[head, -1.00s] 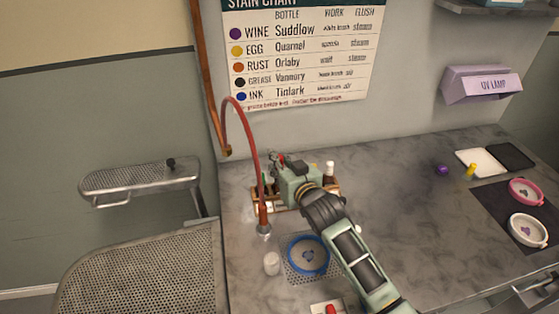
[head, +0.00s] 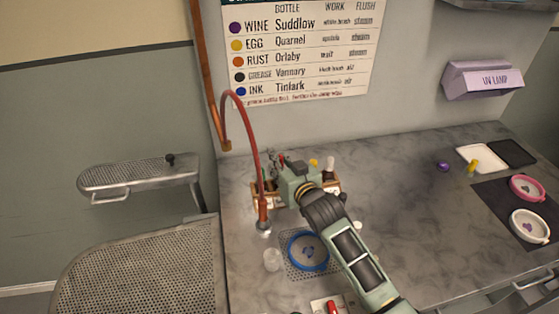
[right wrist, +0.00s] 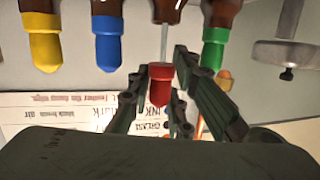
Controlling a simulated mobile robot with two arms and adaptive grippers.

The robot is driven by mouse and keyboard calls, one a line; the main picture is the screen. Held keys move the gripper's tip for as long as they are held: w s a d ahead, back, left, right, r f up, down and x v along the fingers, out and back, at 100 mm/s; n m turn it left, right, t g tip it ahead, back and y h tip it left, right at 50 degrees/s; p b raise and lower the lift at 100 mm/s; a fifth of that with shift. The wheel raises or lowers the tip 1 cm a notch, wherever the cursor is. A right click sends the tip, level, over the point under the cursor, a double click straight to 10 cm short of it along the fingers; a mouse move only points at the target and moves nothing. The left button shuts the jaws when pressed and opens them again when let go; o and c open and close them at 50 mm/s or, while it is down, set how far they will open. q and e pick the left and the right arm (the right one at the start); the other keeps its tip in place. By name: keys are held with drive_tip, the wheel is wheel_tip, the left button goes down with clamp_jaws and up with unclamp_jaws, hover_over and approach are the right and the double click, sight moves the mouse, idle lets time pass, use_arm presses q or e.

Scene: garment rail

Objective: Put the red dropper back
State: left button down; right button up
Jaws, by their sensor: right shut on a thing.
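The red dropper (right wrist: 160,86) is between the fingers of my right gripper (right wrist: 163,100), which is shut on it. Its thin pale stem (right wrist: 164,42) runs from the red bulb to the mouth of a brown bottle (right wrist: 168,10); I cannot tell how far the tip is inside. In the head view my right gripper (head: 283,166) is over the wooden bottle rack (head: 331,187) and hides part of it. In the right wrist view, bottles with yellow (right wrist: 43,42), blue (right wrist: 107,42) and green (right wrist: 215,48) droppers stand alongside. My left gripper is not in view.
A red hose (head: 256,150) arches left of the rack. A blue hoop (head: 291,247) and a clear cup (head: 272,260) are in front. A red-topped item (head: 332,306) lies at the front edge. The counter to the right (head: 400,190) is mostly clear.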

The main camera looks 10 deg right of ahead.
drive_tip(key=shift+f, duration=0.25)
idle(0.3)
drive_tip(key=shift+f+b, duration=0.65)
drive_tip(key=shift+f, duration=0.2)
drive_tip(key=shift+f, duration=0.25)
drive_tip(key=shift+f, duration=0.35)
idle(0.4)
drive_tip(key=o, duration=0.8)
drive_tip(key=shift+o, duration=0.2)
drive_tip(key=shift+r, duration=0.1)
